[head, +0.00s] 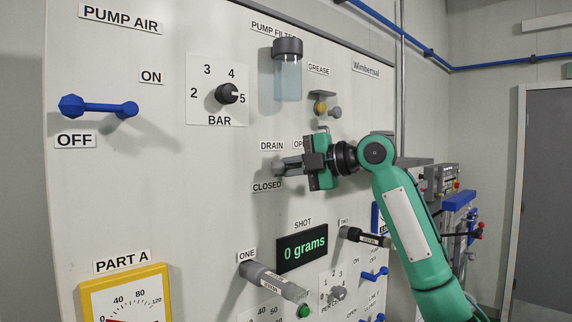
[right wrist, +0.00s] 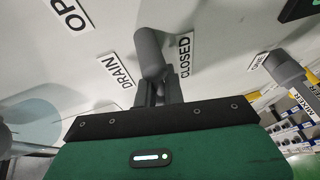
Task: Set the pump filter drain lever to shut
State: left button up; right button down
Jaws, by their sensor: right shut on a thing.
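The pump filter drain lever (head: 279,167) is a grey handle on the white panel, between the DRAIN label (head: 271,146) and the CLOSED label (head: 267,186). In the right wrist view the lever (right wrist: 149,52) shows as a grey rounded bar, with CLOSED (right wrist: 185,56) close beside it and DRAIN (right wrist: 116,71) on the other side. My green and black right gripper (head: 297,165) is shut on the lever, its fingers (right wrist: 159,92) around the near part. The OPEN label is partly hidden behind the gripper in the head view. My left gripper is not in view.
Above is the pump filter bowl (head: 288,78), with a grease fitting (head: 321,106) to its right. Below are a 0 grams display (head: 302,246) and two protruding grey handles, ONE (head: 272,280) and TWO (head: 364,237). A pressure knob (head: 227,93) and blue lever (head: 98,107) are to the left.

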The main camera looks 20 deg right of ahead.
jog(key=shift+a+f, duration=0.3)
jog(key=shift+f, duration=0.15)
jog(key=c, duration=1.8)
grip_release()
jog(key=o, duration=0.3)
jog(key=shift+s+d, duration=0.15)
jog(key=shift+s, duration=0.05)
jog(key=shift+s+a+r, duration=0.25)
jog(key=shift+a+r, duration=0.15)
jog(key=shift+s+d, duration=0.15)
jog(key=shift+d, duration=0.4)
jog(key=b+v, duration=0.4)
jog(key=v, duration=0.9)
jog(key=shift+s+a+r, duration=0.15)
jog(key=shift+s+a, duration=0.05)
jog(key=shift+a, duration=0.05)
